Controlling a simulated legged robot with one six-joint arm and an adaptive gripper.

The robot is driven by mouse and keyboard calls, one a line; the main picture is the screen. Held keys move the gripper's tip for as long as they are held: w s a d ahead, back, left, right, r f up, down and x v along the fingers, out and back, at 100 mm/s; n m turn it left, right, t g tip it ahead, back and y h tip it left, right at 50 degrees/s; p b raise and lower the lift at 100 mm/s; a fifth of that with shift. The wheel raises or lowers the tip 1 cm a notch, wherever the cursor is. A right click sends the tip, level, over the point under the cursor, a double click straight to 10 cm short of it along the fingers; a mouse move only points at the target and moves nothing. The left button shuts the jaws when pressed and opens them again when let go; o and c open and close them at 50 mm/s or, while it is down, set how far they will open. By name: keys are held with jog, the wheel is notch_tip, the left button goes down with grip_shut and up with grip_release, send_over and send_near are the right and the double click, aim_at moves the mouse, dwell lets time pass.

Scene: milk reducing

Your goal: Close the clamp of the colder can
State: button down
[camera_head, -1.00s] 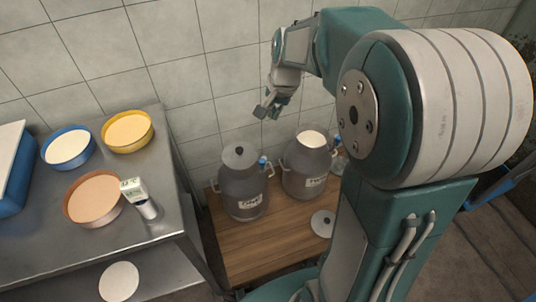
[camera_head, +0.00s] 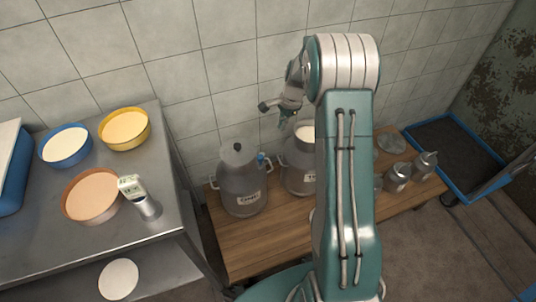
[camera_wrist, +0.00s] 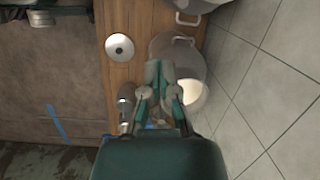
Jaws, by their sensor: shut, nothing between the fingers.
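A grey metal can (camera_head: 243,190) with its lid on stands at the left of the wooden bench. A small blue part (camera_head: 262,158), possibly a clamp, shows at its upper right side. A second can (camera_head: 298,178) stands to its right, open at the top with white milk inside, partly hidden by my arm; it also shows in the wrist view (camera_wrist: 182,55). My gripper (camera_head: 273,110) is shut and empty, above and behind the cans near the wall. In the wrist view my gripper (camera_wrist: 160,72) overlaps the open can. I cannot tell which can is colder.
A loose lid (camera_wrist: 119,46) lies on the wooden bench (camera_head: 260,245). Small metal containers (camera_head: 398,177) stand at its right end. The tiled wall is close behind.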

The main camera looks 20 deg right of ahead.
aim_at(261, 157)
notch_tip(261, 157, down, 6)
jog(key=d+m, duration=0.1)
jog(key=d, duration=0.1)
jog(key=shift+w+m, duration=0.4)
jog(key=shift+w, duration=0.05)
jog(key=a+f, duration=0.6)
jog(key=f, duration=0.2)
jog(key=shift+a+f, duration=0.3)
